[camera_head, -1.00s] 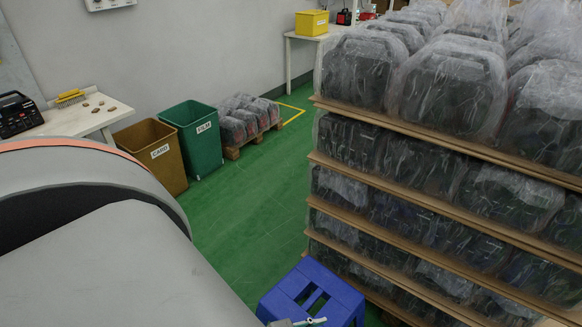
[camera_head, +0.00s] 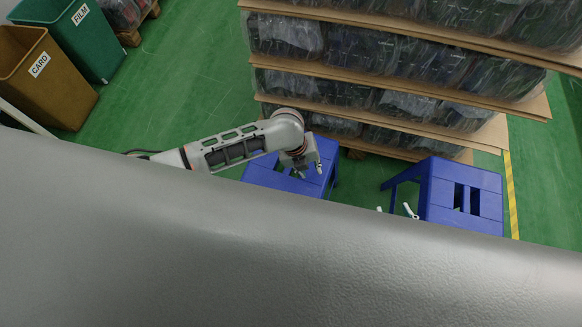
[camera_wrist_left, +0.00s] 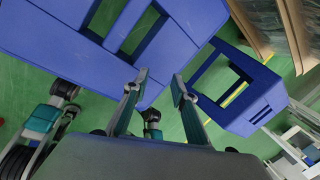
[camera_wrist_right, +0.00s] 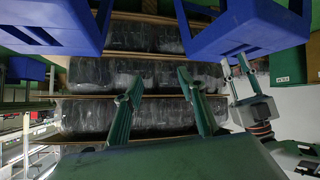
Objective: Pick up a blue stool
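Two blue stools stand on the green floor in the head view, a left one (camera_head: 262,176) and a right one (camera_head: 480,203). My left gripper (camera_head: 313,171) hangs over the right part of the left stool. In the left wrist view its fingers (camera_wrist_left: 158,78) are apart and empty, close to a large blue seat (camera_wrist_left: 60,35) with slots; a second blue stool (camera_wrist_left: 262,103) shows smaller beyond. My right gripper (camera_head: 396,210) is partly hidden by my body, beside the right stool. In the right wrist view its fingers (camera_wrist_right: 160,78) are apart and empty, between two stools.
A pallet stack of wrapped goods (camera_head: 345,50) stands close behind the stools. A brown CARD bin (camera_head: 45,85) and a green FILM bin (camera_head: 95,45) stand at the far left. Green floor (camera_head: 190,80) is clear between bins and stack.

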